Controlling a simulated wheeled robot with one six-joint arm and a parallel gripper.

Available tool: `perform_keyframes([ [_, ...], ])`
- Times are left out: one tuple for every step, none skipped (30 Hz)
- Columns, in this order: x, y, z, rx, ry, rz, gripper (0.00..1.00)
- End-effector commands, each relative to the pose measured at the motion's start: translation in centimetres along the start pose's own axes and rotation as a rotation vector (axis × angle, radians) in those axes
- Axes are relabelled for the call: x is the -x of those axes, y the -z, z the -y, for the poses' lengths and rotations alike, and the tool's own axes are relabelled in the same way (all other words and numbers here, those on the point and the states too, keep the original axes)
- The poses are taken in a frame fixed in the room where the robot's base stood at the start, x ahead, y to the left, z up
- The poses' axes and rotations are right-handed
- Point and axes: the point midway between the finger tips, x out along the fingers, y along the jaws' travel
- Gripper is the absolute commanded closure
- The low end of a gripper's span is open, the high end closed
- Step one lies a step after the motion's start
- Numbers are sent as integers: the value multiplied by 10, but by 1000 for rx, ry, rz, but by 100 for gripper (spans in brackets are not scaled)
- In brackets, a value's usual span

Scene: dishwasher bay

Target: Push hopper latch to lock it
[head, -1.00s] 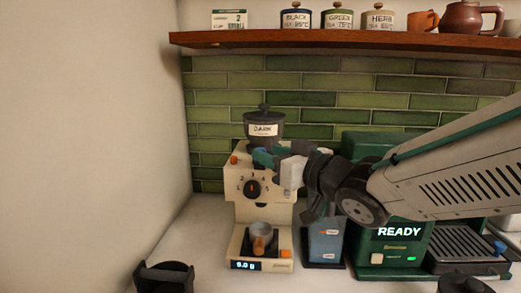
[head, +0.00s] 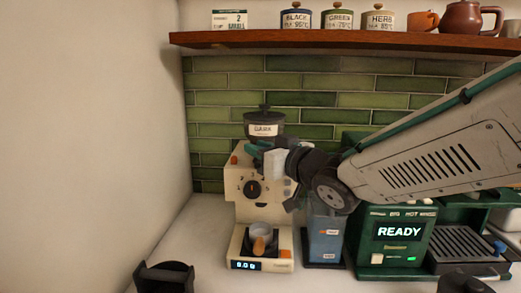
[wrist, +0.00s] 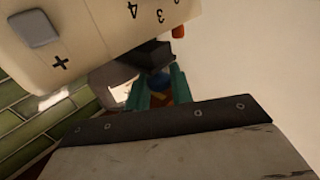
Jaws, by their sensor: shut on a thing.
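The cream grinder (head: 240,185) stands on the counter by the left wall. Its dark hopper (head: 264,117) sits on top, with a pale label on its front. My gripper (head: 255,150) is at the grinder's top, just below the hopper. In the wrist view, the two teal fingers of my gripper (wrist: 160,84) are close around a small blue piece (wrist: 157,82), which appears to be the hopper latch. The fingers hide most of it, so I cannot tell its exact position. The grinder body (wrist: 90,35) appears upside down there.
A cup with an orange handle (head: 260,240) stands on the grinder's base. A blue container (head: 325,243) and the green machine reading READY (head: 395,250) stand to the right. A wooden shelf (head: 350,41) runs above.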

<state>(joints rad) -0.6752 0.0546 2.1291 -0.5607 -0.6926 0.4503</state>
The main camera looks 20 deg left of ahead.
Motion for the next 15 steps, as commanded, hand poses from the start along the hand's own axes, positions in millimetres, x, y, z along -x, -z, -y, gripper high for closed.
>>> perform_keyframes([
  [-5,-1,-5,1,-1,1,100],
  [-8,0,-8,1,-2,0,100],
  [-12,0,-12,1,-2,0,100],
  [-13,-1,-14,0,-2,1,100],
  [-14,-1,-16,0,-2,1,100],
  [-15,0,-16,0,-1,0,100],
  [-15,0,-16,0,-2,0,100],
  [-14,0,-16,0,-2,0,100],
  [-14,0,-16,0,-2,0,100],
  [-14,0,-16,0,-3,0,100],
  [-14,0,-16,0,-3,0,100],
  [-14,0,-16,0,-3,0,75],
  [-14,0,-16,0,-3,-1,66],
  [-14,0,-16,0,-4,-1,59],
  [-14,0,-16,0,-3,0,59],
])
